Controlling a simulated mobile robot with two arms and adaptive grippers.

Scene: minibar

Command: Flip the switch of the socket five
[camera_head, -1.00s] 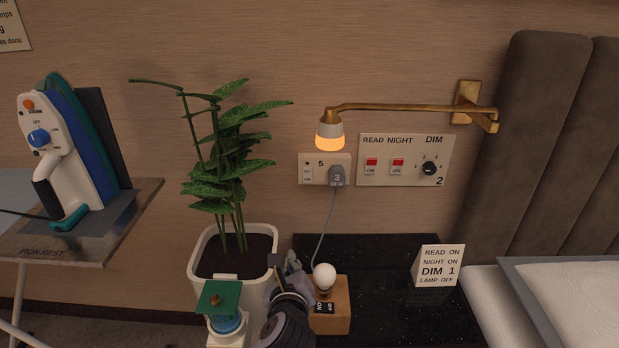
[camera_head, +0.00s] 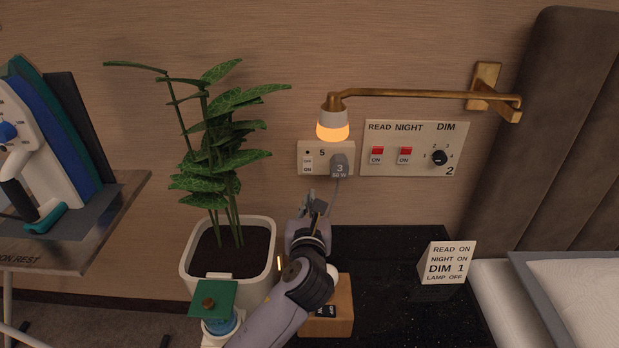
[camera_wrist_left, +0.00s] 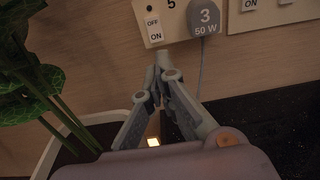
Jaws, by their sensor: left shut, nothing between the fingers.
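Socket five (camera_head: 316,150) is a cream plate on the wall, marked 5. Its small white switch (camera_head: 308,166), lettered OFF and ON, is at the plate's left side. A grey plug (camera_head: 340,168) marked 3, 50 W sits in the right side, with a cord hanging down. My left gripper (camera_head: 314,198) is shut and empty, just below the socket and apart from it. In the left wrist view the switch (camera_wrist_left: 154,28) is above the closed fingertips (camera_wrist_left: 163,56), slightly left. My right gripper is not in view.
A potted plant (camera_head: 229,258) stands left of my arm, its leaves near the socket. A lit wall lamp (camera_head: 333,124) hangs just above. A switch panel (camera_head: 412,148) is to the right. A wooden box (camera_head: 340,312) is partly behind my arm on the black tabletop (camera_head: 390,270).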

